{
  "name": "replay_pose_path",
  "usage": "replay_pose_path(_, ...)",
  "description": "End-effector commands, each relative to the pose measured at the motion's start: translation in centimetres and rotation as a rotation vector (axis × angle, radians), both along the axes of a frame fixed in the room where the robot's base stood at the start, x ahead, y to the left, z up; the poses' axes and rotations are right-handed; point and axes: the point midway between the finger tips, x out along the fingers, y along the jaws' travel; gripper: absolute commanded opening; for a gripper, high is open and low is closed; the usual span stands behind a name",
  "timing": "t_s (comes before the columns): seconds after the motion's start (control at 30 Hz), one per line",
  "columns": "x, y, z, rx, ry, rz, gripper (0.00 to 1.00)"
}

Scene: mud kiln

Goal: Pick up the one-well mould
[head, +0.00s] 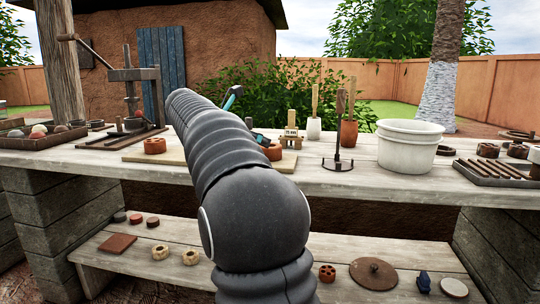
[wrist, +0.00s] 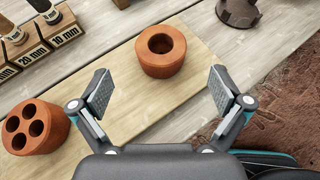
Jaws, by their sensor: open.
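The one-well mould, a squat reddish-brown clay cylinder with one round hole, stands upright on a pale board in the wrist view (wrist: 160,66). In the head view it appears to be the clay piece just right of my arm (head: 274,153). My gripper (wrist: 160,88) is open and empty. Its two grey pads lie left and right of the mould in the picture, wide apart and clear of it, with the mould a little beyond the tips. In the head view my arm hides most of the gripper.
A labelled block (wrist: 52,38) is at upper left, a dark metal stand (wrist: 238,12) at upper right. A white bucket (head: 408,147) stands right on the table. The table edge is at right in the wrist view.

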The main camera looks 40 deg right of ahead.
Motion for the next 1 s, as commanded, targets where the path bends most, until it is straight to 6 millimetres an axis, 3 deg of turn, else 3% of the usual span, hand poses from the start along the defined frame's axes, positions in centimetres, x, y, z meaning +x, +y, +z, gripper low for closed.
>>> replay_pose_path(0.33,0.2,-1.9,-1.1,0.001,0.0,-0.001,1.0)
replay_pose_path(0.63,0.5,-5.4,-2.9,0.001,0.0,-0.001,1.0)
replay_pose_path(0.9,0.5,-5.7,-2.9,0.001,-0.001,0.0,1.0)
replay_pose_path(1.0,0.5,-5.7,-2.9,0.001,-0.001,0.0,0.75)
